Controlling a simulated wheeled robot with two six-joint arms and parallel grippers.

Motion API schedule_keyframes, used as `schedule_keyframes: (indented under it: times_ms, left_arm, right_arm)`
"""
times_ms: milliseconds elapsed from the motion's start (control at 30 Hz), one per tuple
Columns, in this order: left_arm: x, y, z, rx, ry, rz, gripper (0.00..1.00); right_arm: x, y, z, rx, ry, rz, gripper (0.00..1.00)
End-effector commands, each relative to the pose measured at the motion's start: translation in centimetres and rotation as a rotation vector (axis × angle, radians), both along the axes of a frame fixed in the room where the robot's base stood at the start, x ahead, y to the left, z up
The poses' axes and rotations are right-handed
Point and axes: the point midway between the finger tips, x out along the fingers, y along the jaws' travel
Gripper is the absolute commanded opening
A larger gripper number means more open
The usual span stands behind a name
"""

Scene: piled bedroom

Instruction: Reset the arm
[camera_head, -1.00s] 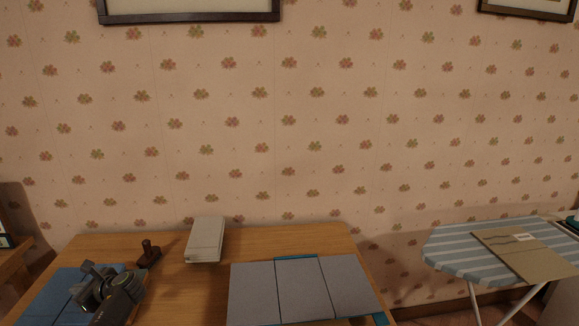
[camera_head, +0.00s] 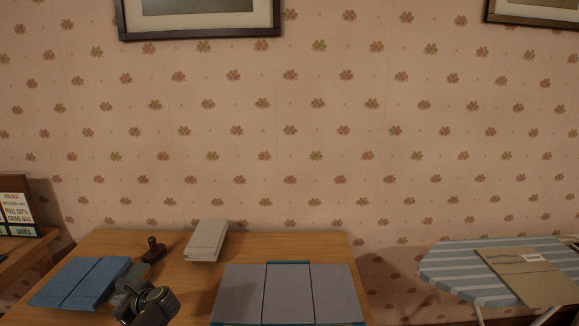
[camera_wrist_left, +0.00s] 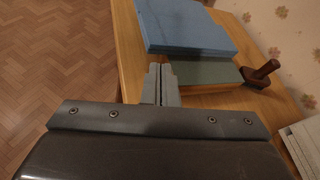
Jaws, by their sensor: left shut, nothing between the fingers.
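My left arm shows at the lower left of the head view, its wrist in front of the wooden table's front part. In the left wrist view my left gripper (camera_wrist_left: 161,72) is shut and empty, its two fingers together. It points towards a green-grey flat item (camera_wrist_left: 205,76) under a blue folder (camera_wrist_left: 185,25), apart from them as far as I can tell. In the head view the blue folder (camera_head: 82,283) lies at the table's left. My right gripper is out of view.
On the wooden table (camera_head: 180,278) are a brown stamp (camera_head: 154,251), a pale box (camera_head: 206,241) and a grey three-panel board (camera_head: 288,292). A striped ironing board (camera_head: 450,262) with a cardboard folder (camera_head: 530,272) stands at right. Bare floor (camera_wrist_left: 55,60) lies beside the table.

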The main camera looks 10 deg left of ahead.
Motion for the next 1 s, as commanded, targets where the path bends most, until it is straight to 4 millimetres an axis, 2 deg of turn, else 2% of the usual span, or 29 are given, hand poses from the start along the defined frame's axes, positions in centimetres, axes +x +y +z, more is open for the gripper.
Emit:
schedule_keyframes:
  times_ms: [267,367,467,633,800,900,1000]
  left_arm:
    - [-3.3,-3.7,-4.1,-0.147,-0.175,0.038,0.0]
    - [-5.2,-5.7,-5.9,-0.229,-0.263,0.07,0.0]
    - [-8.0,-8.5,-7.9,-0.343,-0.373,0.123,0.0]
    - [-14.2,-14.0,-10.5,-0.572,-0.577,0.275,0.0]
    - [-20.6,-19.4,-11.0,-0.792,-0.757,0.481,0.0]
    - [-24.0,-22.1,-10.4,-0.9,-0.846,0.612,0.0]
    - [-26.5,-24.2,-9.5,-0.979,-0.911,0.719,0.0]
  right_arm:
    - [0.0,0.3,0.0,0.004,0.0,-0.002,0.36]
    - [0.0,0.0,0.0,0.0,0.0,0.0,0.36]
    - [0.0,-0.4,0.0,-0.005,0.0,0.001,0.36]
    - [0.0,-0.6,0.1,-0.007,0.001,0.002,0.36]
    - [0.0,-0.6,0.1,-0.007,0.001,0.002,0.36]
    - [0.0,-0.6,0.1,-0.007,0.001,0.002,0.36]
    - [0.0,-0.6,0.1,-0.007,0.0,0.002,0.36]
